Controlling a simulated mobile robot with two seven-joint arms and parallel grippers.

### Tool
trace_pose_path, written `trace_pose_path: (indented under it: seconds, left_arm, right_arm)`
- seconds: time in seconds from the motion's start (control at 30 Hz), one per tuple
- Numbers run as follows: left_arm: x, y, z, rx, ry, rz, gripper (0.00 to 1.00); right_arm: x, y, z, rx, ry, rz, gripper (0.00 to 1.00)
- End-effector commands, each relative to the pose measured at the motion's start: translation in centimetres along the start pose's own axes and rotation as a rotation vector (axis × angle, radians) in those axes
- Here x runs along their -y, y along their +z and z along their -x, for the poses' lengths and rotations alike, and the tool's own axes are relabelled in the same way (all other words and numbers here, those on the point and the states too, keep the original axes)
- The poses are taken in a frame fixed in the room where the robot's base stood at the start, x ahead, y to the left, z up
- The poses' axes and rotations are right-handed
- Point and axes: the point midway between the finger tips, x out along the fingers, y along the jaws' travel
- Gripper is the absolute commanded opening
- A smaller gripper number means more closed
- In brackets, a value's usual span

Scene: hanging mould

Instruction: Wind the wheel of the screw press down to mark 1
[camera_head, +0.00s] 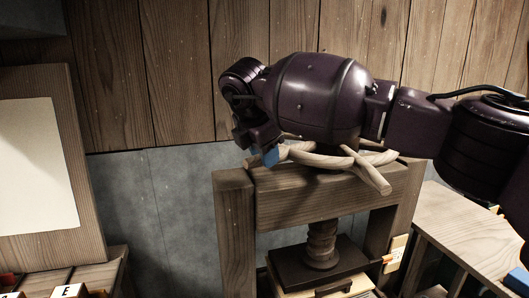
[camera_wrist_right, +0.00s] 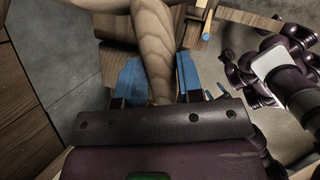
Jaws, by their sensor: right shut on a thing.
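The screw press stands in the middle of the head view, with a wooden frame (camera_head: 235,235), a threaded wooden screw (camera_head: 321,244) and a dark plate (camera_head: 300,268) under it. Its pale wooden wheel (camera_head: 372,176) lies on top, partly hidden behind my right arm. My right gripper (camera_head: 268,157), with blue fingertips, is at the wheel's left side. In the right wrist view its blue fingers (camera_wrist_right: 160,82) are shut on a wooden part of the wheel (camera_wrist_right: 155,45). A small light scale plate (camera_head: 396,254) with an orange pointer is on the right post; its marks are too small to read.
A board with a blank pale sheet (camera_head: 35,165) stands at left, above a wooden case with lettered tiles (camera_head: 68,291). A wooden table (camera_head: 470,225) stands close at the right. A plank wall (camera_head: 170,75) is behind the press.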

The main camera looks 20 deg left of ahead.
Motion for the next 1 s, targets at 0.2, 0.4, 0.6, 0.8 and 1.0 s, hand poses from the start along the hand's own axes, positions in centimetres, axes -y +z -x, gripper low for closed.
trace_pose_path:
  seconds: [0.2, 0.4, 0.6, 0.8, 1.0]
  left_arm:
    - [0.01, -0.46, 0.04, -0.005, 0.000, 0.000, 0.60]
    - [0.00, -0.48, 0.04, -0.005, 0.001, 0.000, 0.60]
    - [-0.01, -0.46, 0.05, -0.005, 0.001, 0.000, 0.60]
    - [-0.01, -0.32, 0.13, -0.002, 0.000, 0.000, 0.60]
    - [-0.01, -0.06, 0.26, 0.002, 0.000, 0.002, 0.60]
  right_arm:
    - [-0.52, 0.69, 1.15, 0.015, 0.013, -0.022, 0.00]
    - [-0.55, 0.69, 1.12, 0.016, 0.011, -0.027, 0.00]
    - [-0.55, 0.69, 1.12, 0.016, 0.011, -0.028, 0.00]
    - [-0.53, 0.70, 1.09, 0.016, 0.010, -0.028, 0.43]
    - [-0.42, 0.39, 0.71, 0.012, 0.004, -0.024, 0.59]
